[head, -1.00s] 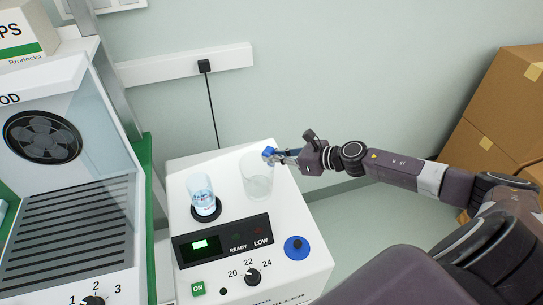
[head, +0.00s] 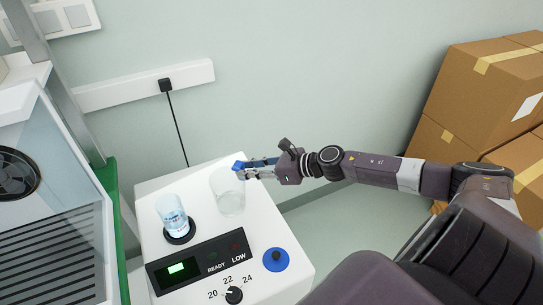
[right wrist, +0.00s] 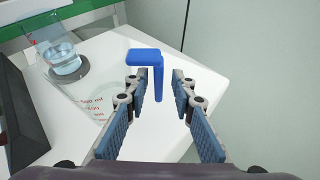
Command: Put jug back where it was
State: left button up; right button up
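The jug (head: 228,192) is clear, with a blue handle (head: 239,168), and stands on the white machine's top at its back right. In the right wrist view its blue handle (right wrist: 156,72) stands out in front of the fingers, and its clear body with red volume marks (right wrist: 93,112) is faint. My right gripper (head: 256,167) is at the handle side of the jug. In the wrist view its two blue-padded fingers (right wrist: 158,92) are spread apart, with the handle's vertical part between their tips, not clamped. My left gripper is not in view.
A glass beaker (head: 171,214) with liquid stands on a black round pad (head: 180,235) left of the jug. The white machine (head: 150,190) has a lit display and a blue knob (head: 276,259). A fan hood (head: 60,150) stands left; cardboard boxes (head: 470,90) stand right.

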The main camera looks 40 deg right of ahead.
jog(key=p+v, duration=0.1)
jog(key=v, duration=0.8)
jog(key=shift+s+r+p, duration=0.2)
jog(key=shift+s+p, duration=0.05)
jog(key=shift+p, duration=0.1)
jog(key=shift+d, duration=0.1)
